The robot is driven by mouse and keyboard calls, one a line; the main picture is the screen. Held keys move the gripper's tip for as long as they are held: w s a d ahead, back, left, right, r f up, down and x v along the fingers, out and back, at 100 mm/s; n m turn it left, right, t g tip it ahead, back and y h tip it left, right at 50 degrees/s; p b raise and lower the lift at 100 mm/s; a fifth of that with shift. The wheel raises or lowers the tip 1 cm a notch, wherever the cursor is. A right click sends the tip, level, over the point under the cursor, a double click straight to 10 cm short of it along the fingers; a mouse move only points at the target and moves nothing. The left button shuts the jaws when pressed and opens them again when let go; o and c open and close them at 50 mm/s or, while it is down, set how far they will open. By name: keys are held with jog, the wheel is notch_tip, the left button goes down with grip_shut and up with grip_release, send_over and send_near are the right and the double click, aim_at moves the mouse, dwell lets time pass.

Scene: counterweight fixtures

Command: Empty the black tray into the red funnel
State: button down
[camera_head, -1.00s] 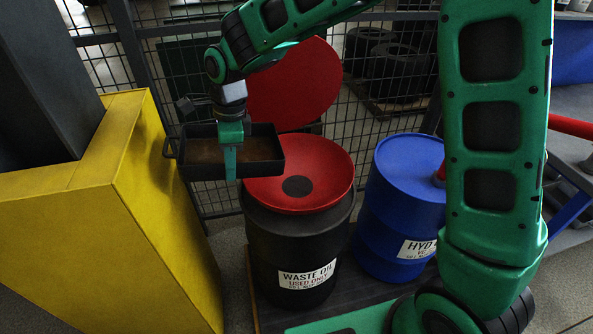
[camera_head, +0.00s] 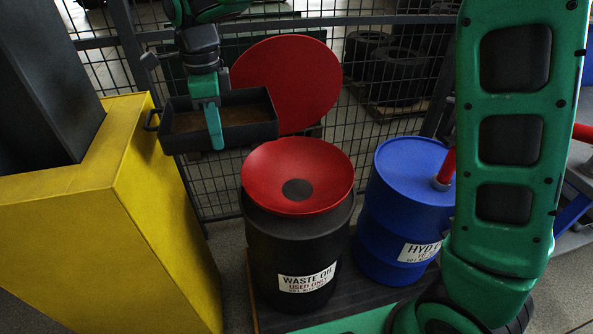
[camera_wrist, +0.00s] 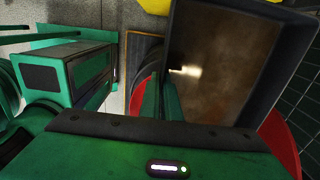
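The black tray (camera_head: 250,133) is held in the air above and behind the left part of the red funnel (camera_head: 325,170), roughly level, with a brown liquid-like layer inside. My gripper (camera_head: 212,125) is shut on the tray's near wall; one finger shows outside it. In the wrist view the fingers (camera_wrist: 164,96) meet the wall of the tray (camera_wrist: 291,55), and a bright reflection shows on the brown contents. The funnel sits on a black waste oil drum (camera_head: 290,240), its dark centre opening visible; parts of it show in the wrist view (camera_wrist: 281,140).
A round red lid (camera_head: 290,80) stands upright behind the funnel. A blue drum (camera_head: 400,205) is to the right. A yellow block (camera_head: 110,220) stands close on the left. A wire mesh fence (camera_head: 365,105) runs behind. The space directly above the funnel is clear.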

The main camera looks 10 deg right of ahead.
jog(key=shift+r, duration=2.85)
jog(key=shift+s, duration=0.1)
